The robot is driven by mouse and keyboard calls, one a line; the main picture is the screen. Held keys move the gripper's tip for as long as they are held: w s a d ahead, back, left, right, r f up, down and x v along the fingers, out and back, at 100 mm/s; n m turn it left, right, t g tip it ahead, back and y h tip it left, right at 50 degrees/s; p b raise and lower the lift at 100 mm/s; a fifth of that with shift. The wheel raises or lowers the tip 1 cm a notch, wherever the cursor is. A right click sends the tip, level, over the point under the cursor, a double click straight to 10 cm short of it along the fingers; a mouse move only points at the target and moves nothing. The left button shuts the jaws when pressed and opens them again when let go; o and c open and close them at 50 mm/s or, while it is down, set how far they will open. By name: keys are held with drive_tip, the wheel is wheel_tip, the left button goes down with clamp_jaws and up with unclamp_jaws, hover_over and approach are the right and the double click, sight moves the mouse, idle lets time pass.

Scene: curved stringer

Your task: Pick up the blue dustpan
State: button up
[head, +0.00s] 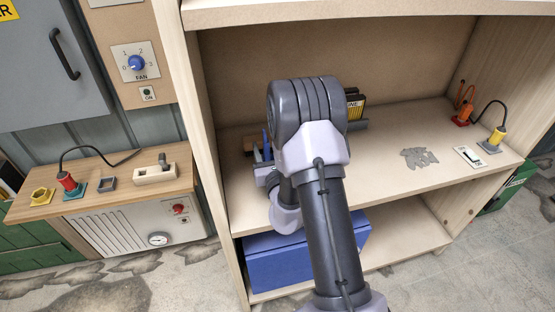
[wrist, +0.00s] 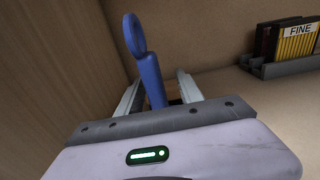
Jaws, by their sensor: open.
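The blue dustpan (wrist: 150,70) shows in the wrist view as an upright blue handle with a ring at its top. It stands between the two fingers of my gripper (wrist: 158,88), which are open on either side of it. I cannot tell whether either finger touches it. The dustpan's lower part is hidden behind the gripper body. In the head view, a thin blue piece (head: 266,143) shows at the left of the shelf, beside my gripper (head: 262,155); my arm hides most of the rest.
A wooden side wall (wrist: 50,60) rises close on the left. A rack with boxes (wrist: 290,65), one marked FINE, stands to the right at the back. A grey flat piece (head: 418,157) and a switch plate (head: 469,156) lie farther right. A blue box (head: 275,265) sits below.

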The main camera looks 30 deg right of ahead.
drive_tip(key=shift+w, duration=0.35)
drive_tip(key=shift+s+a+r, duration=0.1)
drive_tip(key=shift+s+r, duration=0.05)
drive_tip(key=shift+r, duration=0.05)
clamp_jaws()
idle(1.0)
